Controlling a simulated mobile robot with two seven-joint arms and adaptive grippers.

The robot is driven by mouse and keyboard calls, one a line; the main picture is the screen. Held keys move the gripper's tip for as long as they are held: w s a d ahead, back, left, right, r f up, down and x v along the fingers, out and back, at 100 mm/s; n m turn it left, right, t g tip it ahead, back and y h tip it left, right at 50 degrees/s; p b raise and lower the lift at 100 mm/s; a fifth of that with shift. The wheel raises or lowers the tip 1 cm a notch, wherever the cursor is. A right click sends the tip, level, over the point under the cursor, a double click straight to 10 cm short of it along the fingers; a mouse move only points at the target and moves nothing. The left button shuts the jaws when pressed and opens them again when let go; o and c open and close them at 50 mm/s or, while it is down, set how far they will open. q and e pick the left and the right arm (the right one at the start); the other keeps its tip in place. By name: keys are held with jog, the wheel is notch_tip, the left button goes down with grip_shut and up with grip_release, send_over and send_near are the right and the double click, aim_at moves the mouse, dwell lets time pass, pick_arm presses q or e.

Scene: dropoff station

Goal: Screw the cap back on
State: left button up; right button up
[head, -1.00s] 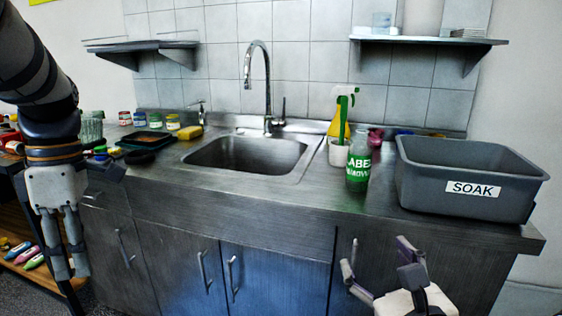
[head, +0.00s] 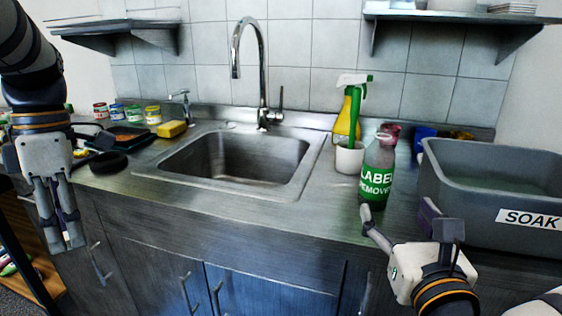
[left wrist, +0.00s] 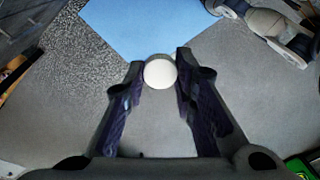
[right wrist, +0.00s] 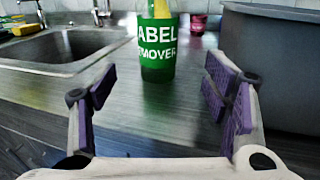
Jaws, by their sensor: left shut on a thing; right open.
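The bottle with the green "LABEL REMOVER" label (head: 376,178) stands upright on the counter, left of the grey bin. It also shows in the right wrist view (right wrist: 156,66), its top cut off by the frame. My right gripper (head: 399,212) is open and empty in front of the bottle, at the counter's front edge. In the right wrist view the bottle stands ahead, between the fingers but farther away. My left gripper (head: 67,243) hangs low at the far left, fingers down, shut on a round white cap (left wrist: 160,74), well away from the bottle.
A white cup (head: 349,158) and a yellow spray bottle (head: 342,126) stand behind the bottle on the left. The grey SOAK bin (head: 480,207) is close on the right. The sink (head: 235,160) is to the left. The counter in front of the bottle is clear.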

aim_at(380, 186)
pick_arm(q)
jog(key=shift+s+r, duration=0.1)
jog(key=shift+s, duration=0.25)
pick_arm(e)
jog(key=shift+s+r, duration=0.1)
jog(key=shift+s, duration=0.3)
pick_arm(q)
jog(key=shift+f, duration=0.3)
pick_arm(e)
jog(key=shift+w, duration=0.1)
jog(key=w+b, duration=0.1)
jog(key=b, duration=0.1)
jog(key=w+f+b, duration=0.1)
jog(key=b, duration=0.1)
jog(key=shift+w, duration=0.25)
jog(key=w, duration=0.2)
jog(key=w+r, duration=0.1)
jog(key=w, duration=0.1)
pick_arm(q)
notch_tip(380, 186, down, 8)
jog(key=g, duration=0.1)
jog(key=shift+w+f, duration=0.25)
jog(key=shift+w, duration=0.15)
pick_arm(e)
jog(key=shift+w, duration=0.2)
jog(key=w, duration=0.5)
jog(key=shift+w+a+p, duration=0.1)
jog(key=shift+p, duration=0.2)
pick_arm(q)
jog(key=shift+r, duration=0.4)
